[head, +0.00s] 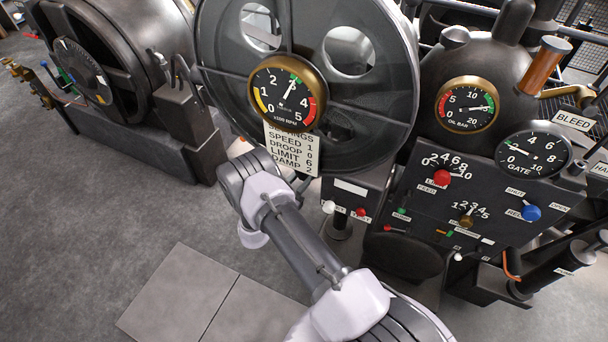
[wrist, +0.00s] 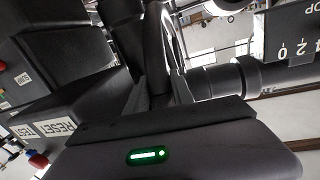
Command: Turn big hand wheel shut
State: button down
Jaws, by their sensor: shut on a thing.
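In the wrist view, a dark curved rim with bright metal spokes, which looks like part of the big hand wheel (wrist: 156,48), rises just beyond my gripper (wrist: 165,100). My gripper is shut on this rim. In the head view my arm reaches up to the front of the machine, below the rpm gauge (head: 287,93).
A large dark disc with round holes (head: 377,105) stands behind the gauge and a settings card (head: 291,148). A control panel (head: 445,240) with knobs and dials is close on the right. Another dark machine (head: 110,75) stands at left. The grey floor at lower left is clear.

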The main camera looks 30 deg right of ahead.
aim_at(299, 174)
jog(key=a+r+y+p, duration=0.1)
jog(key=r+p, duration=0.2)
jog(key=s+r+g+y+p, duration=0.1)
jog(key=r+p, duration=0.2)
jog(key=p, duration=0.1)
jog(key=s+a+r+g+y+p, duration=0.1)
jog(key=r+p, duration=0.1)
jog(key=p, duration=0.1)
jog(key=shift+a+r+n+y+p, duration=0.3)
jog(key=shift+r+y+p, duration=0.1)
jog(key=shift+f, duration=0.1)
jog(key=c, duration=1.1)
grip_release()
jog(key=shift+f, duration=0.1)
jog(key=p+v, duration=0.4)
jog(key=v, duration=1.3)
jog(key=shift+a+r, duration=0.2)
